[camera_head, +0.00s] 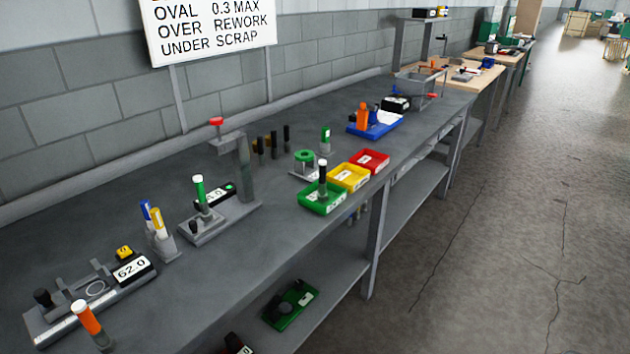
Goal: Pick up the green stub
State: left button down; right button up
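A green cylinder with a white top (200,190) stands upright on the base of a small grey press (245,175) in the middle of the bench. A second piece with a green and white upper part (325,137) stands upright in a small grey holder farther back. A dark cylinder with a pale top (323,178) stands in the green tray (322,207). I cannot tell for sure which one is the green stub. Neither of my grippers shows in the head view.
On the grey bench (330,232) are yellow (347,189) and red (384,162) trays, a blue tray (362,129), and a gauge reading 62.0 (130,268). An orange, white-topped cylinder (88,320) stands at the near edge. Open floor (510,220) lies to the right.

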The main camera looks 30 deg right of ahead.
aim_at(206, 215)
jog(key=i+l, duration=0.15)
jog(key=l, duration=0.25)
jog(key=i+l, duration=0.2)
jog(key=l, duration=0.15)
jog(key=i+l+u, duration=0.1)
jog(key=l, duration=0.3)
jog(key=i+j, duration=0.05)
